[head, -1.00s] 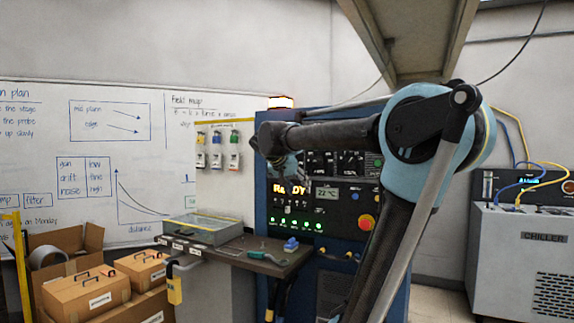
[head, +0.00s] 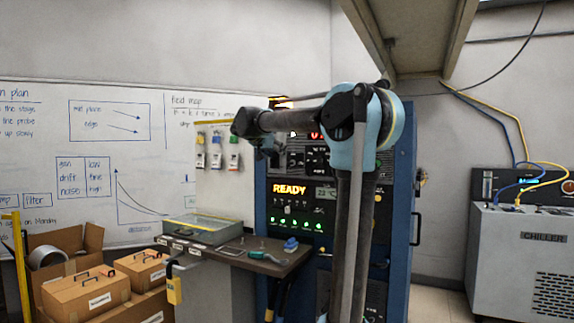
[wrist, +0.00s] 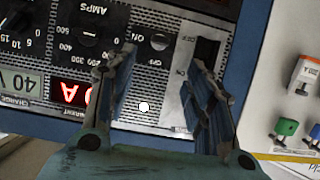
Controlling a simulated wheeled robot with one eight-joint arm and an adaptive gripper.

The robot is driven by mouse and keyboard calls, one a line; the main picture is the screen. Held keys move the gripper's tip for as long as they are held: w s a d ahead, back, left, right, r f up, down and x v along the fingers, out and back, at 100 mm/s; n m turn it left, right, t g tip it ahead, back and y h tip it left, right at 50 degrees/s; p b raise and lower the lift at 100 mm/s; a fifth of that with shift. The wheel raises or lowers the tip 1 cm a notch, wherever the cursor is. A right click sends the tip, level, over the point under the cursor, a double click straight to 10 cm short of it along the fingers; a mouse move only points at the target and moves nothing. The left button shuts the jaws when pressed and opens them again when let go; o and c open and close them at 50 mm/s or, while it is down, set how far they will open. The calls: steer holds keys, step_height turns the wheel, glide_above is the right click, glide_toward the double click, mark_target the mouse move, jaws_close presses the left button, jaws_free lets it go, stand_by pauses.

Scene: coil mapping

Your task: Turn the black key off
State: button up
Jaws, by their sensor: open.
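My gripper (wrist: 163,62) is open and empty, with its two blue-grey fingers facing the upper control panel (wrist: 150,82). In the wrist view, a small dark round control (wrist: 160,41) shows just beyond the gap between the fingertips. A larger black switch (wrist: 207,48) on a white plate stands beside it, near the right fingertip, with ON lettering close by. I cannot tell surely which of these is the black key, or its turn position. In the head view, my gripper (head: 270,157) is small and dark before the cabinet, and my arm hides part of the panel.
A lit READY sign (head: 290,189) is on the blue cabinet (head: 400,230). A worktop (head: 265,265) with small tools juts out below. Coloured tags (head: 216,152) hang on a board at left. Boxes (head: 95,293) stand lower left, a chiller (head: 525,250) at right.

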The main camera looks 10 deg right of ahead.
mark_target(290, 163)
steer(key=x, duration=1.1)
steer(key=shift+w+d+f, duration=0.1)
steer(key=shift+f, duration=0.05)
steer(key=c, duration=1.1)
